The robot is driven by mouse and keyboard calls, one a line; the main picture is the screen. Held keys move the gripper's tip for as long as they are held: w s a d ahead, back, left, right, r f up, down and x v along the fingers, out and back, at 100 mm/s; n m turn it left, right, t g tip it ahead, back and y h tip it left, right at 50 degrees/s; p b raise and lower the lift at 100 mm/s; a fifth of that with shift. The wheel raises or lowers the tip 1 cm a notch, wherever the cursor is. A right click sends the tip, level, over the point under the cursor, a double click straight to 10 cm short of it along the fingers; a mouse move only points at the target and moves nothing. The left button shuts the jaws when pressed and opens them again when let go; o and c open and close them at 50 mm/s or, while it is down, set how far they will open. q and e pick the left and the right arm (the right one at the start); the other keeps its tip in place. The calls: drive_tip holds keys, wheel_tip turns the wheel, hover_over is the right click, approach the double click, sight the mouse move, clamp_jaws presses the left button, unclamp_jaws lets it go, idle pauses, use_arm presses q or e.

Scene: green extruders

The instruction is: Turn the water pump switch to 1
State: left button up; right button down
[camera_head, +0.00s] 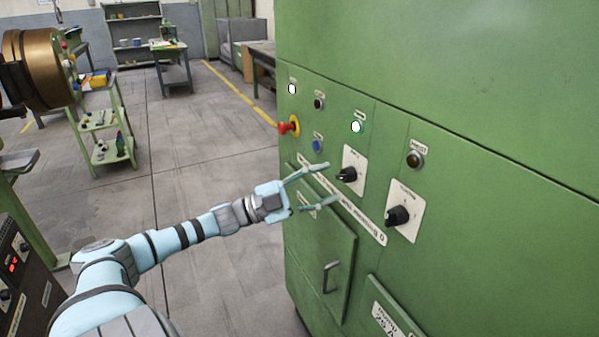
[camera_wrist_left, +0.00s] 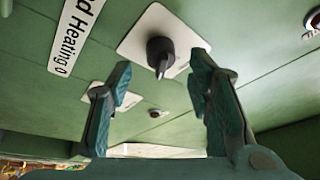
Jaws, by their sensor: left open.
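A black rotary switch on a white plate (camera_head: 347,174) sits on the front of the green cabinet (camera_head: 450,80). A second black switch (camera_head: 398,216) sits lower right of it. The plates' print is too small to read, so I cannot tell which is the water pump switch. My left gripper (camera_head: 331,182) is open, its fingertips close to the first switch. In the left wrist view, that switch (camera_wrist_left: 160,50) shows beyond and between the spread fingers (camera_wrist_left: 162,75), apparently not gripped. The second switch's plate is partly hidden behind one finger. My right gripper is not in view.
A red emergency button (camera_head: 289,127), a blue button (camera_head: 317,145) and lit lamps (camera_head: 356,127) are beside the switches. A label strip (camera_head: 350,208) and a door handle (camera_head: 331,277) lie below. Open floor (camera_head: 190,140) and a green cart (camera_head: 103,120) are left.

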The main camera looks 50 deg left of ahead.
use_arm(q)
drive_tip(key=v, duration=0.8)
drive_tip(key=shift+s+a, duration=0.25)
